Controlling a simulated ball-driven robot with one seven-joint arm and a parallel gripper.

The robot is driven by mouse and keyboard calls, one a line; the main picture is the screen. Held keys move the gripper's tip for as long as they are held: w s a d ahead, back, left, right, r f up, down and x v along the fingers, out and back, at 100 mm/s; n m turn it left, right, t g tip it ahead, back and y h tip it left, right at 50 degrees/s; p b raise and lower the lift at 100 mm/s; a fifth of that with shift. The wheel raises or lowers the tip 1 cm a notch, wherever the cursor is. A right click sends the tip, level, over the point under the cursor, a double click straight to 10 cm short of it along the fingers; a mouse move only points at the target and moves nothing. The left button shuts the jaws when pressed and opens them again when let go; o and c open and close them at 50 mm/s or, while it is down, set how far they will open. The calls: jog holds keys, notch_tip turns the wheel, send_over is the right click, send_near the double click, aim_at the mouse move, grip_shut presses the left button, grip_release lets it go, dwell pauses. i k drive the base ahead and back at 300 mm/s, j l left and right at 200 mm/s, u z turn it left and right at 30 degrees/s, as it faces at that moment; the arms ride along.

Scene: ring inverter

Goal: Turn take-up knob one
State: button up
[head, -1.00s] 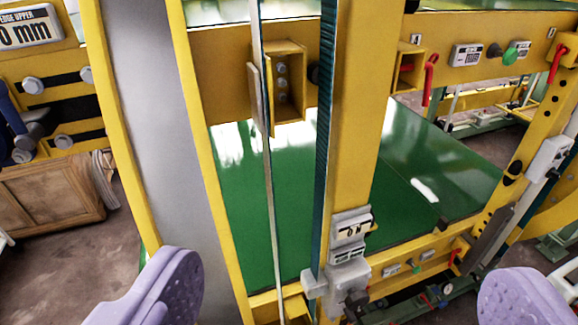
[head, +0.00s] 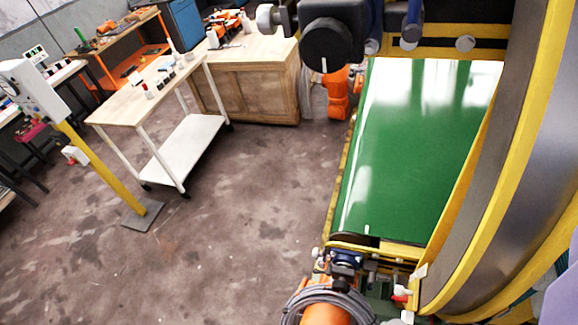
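A large black round knob (head: 331,45) with a short white mark on its lower face shows at the top, left of the green belt (head: 415,150). A smaller dark blue and black fitting (head: 346,258) sits at the belt's near end. I see no readable label on either, so I cannot tell which is take-up knob one. Only a lilac sliver of my gripper shows at the lower right edge (head: 563,295); it is apart from both, and its opening is out of the picture.
A curved yellow and grey ring frame (head: 520,170) stands close on the right. An orange part with coiled cable (head: 328,308) is at the bottom. A white-framed cart (head: 160,90), a wooden cabinet (head: 250,85) and a yellow post (head: 100,165) stand left. The floor (head: 235,220) between is clear.

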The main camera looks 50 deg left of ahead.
aim_at(316, 253)
jog(key=k+j, duration=0.1)
jog(key=j, duration=0.35)
jog(key=k+j, duration=0.1)
jog(key=j, duration=0.3)
jog(key=k+j, duration=0.1)
jog(key=j, duration=0.35)
jog(key=k+j+z, duration=0.1)
jog(key=j, duration=0.35)
jog(key=k+j, duration=0.15)
jog(key=j, duration=0.25)
